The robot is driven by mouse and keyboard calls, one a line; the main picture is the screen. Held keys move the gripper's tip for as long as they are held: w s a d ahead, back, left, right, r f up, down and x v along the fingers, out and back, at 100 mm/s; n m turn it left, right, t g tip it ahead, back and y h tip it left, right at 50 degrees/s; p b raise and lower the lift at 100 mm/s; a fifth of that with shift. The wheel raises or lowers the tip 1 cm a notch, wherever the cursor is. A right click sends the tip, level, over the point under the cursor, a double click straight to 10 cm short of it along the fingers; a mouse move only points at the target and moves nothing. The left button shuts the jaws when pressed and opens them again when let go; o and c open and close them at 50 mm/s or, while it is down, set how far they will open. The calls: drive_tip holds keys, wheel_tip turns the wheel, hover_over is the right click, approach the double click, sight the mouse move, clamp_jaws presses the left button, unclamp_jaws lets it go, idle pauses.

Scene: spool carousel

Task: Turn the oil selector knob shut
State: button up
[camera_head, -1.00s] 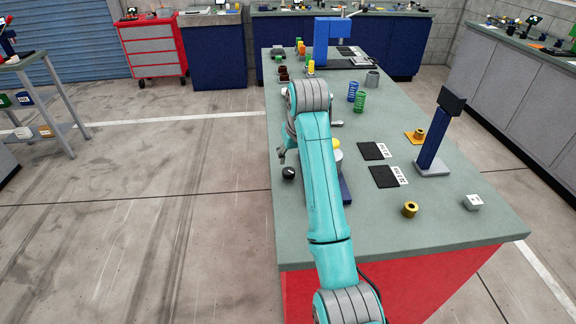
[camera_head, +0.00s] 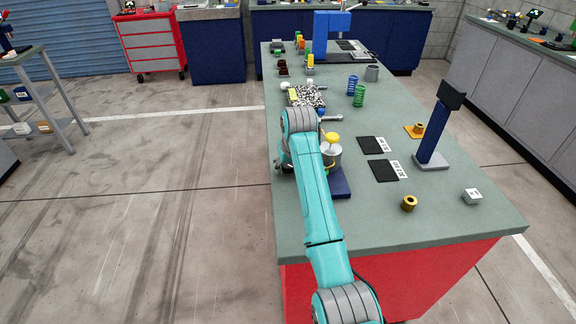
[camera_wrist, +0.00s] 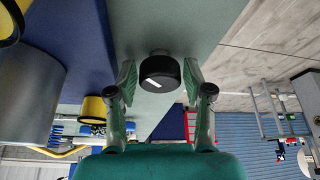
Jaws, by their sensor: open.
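The selector knob (camera_wrist: 158,73) is a black round knob with a short, slanted white mark on its face. In the wrist view it sits between the two fingers of my gripper (camera_wrist: 160,82). The fingers are open, one on each side of the knob, with a narrow gap to each side. In the head view the knob is hidden behind my arm, and my gripper is mostly hidden there too.
A grey cylinder with a yellow top (camera_head: 331,146) stands on a blue base (camera_head: 341,186) close beside my arm. A tray of metal parts (camera_head: 307,96) lies beyond. Black mats (camera_head: 369,145) and a dark blue post (camera_head: 434,138) are to the right.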

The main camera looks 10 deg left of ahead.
drive_tip(key=c, duration=0.8)
drive_tip(key=shift+c, duration=0.2)
drive_tip(key=shift+n, duration=0.3)
drive_tip(key=n+y, duration=0.1)
drive_tip(key=n, duration=0.2)
drive_tip(key=shift+g, duration=0.4)
drive_tip(key=n, duration=0.2)
drive_tip(key=n+g+y, duration=0.1)
drive_tip(key=n, duration=0.2)
drive_tip(key=shift+g, duration=0.3)
drive_tip(key=o, duration=0.8)
drive_tip(key=shift+o, duration=0.2)
